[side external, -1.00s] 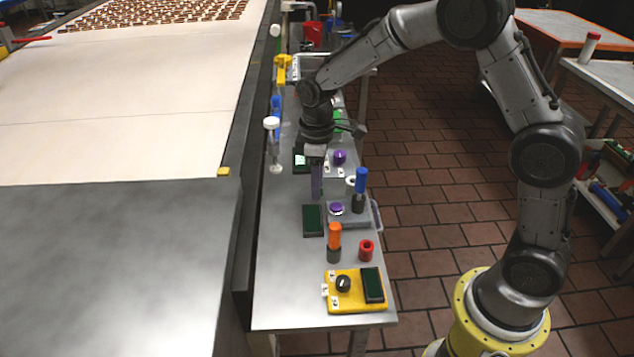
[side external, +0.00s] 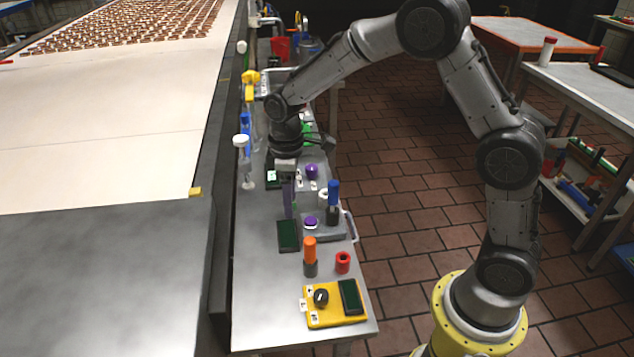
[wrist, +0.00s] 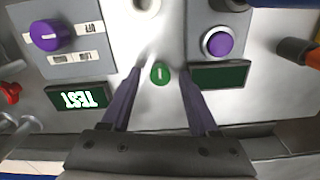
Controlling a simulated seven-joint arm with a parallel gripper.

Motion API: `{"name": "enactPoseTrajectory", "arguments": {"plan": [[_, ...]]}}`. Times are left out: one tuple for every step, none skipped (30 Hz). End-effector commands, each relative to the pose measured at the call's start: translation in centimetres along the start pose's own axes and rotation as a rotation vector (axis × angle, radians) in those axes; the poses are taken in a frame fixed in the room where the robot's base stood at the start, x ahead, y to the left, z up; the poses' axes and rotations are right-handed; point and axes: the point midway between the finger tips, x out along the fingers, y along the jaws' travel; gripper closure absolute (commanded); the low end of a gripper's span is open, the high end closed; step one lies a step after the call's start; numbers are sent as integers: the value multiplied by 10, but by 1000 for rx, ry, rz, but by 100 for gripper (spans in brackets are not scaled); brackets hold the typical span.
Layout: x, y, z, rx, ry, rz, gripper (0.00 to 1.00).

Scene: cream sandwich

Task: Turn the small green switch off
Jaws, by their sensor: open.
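The small green switch (wrist: 160,74) is a round green button with a white upright line mark, set on the grey metal bench. In the wrist view it lies between the two purple fingers of my gripper (wrist: 160,84). The fingers are open and apart, one on each side of it, and hold nothing. In the side view my gripper (side external: 289,212) points straight down at the bench, and the switch cannot be made out there. I cannot tell the exact height of the fingertips above the bench.
A purple button (wrist: 218,42) and a dark display (wrist: 219,75) sit right of the fingers. A yellow panel (side external: 318,318) lies at the bench's near end. The conveyor (side external: 120,160) runs alongside.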

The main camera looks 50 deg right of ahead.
Motion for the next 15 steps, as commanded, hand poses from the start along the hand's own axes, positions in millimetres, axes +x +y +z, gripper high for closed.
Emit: {"name": "enactPoseTrajectory", "arguments": {"plan": [[1, 0, 0, 1, -2, -1, 38], [1, 0, 1, 3, -2, -2, 38], [1, 0, 1, 8, -3, -2, 38], [1, 0, 1, 15, -3, -2, 38], [1, 0, 1, 25, -3, -2, 38], [1, 0, 1, 44, -3, -2, 38], [1, 0, 1, 61, -3, -2, 38], [1, 0, 1, 82, -3, -2, 38], [1, -1, 1, 115, -3, -2, 38], [1, 0, 1, 144, -3, -2, 38], [1, 0, 1, 174, -3, -2, 38], [1, 0, 0, 217, -2, -2, 38], [1, 0, 0, 250, -3, -2, 38], [1, 0, 0, 284, -3, -2, 38], [1, 0, 0, 330, -3, -1, 38]]}}
